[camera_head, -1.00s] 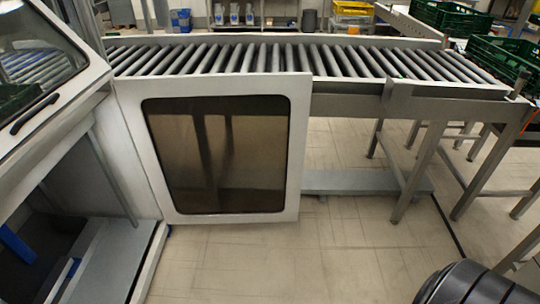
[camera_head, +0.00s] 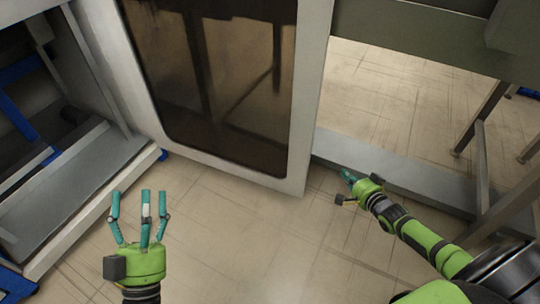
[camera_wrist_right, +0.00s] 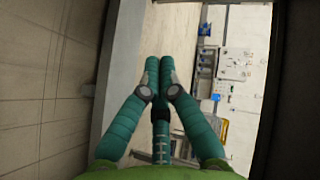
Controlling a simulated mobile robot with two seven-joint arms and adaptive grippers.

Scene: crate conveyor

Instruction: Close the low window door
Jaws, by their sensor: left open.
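The low window door (camera_head: 307,90) has a pale frame around a dark tinted pane (camera_head: 215,85). It stands swung open, with its left side at the machine cabinet and its free edge on the right. My left gripper (camera_head: 138,197) is open and empty above the floor, in front of the door's lower left, fingers pointing up the picture. My right gripper (camera_head: 347,176) is just right of the door's lower free corner, apparently apart from it. Its fingers (camera_wrist_right: 160,65) look drawn together in the right wrist view, with nothing visible between them.
The open cabinet bay (camera_head: 70,195) is at the left, with a metal sill and blue parts. A grey low beam (camera_head: 420,185) and conveyor legs (camera_head: 483,150) stand right of the door. The tiled floor (camera_head: 250,245) in front is clear.

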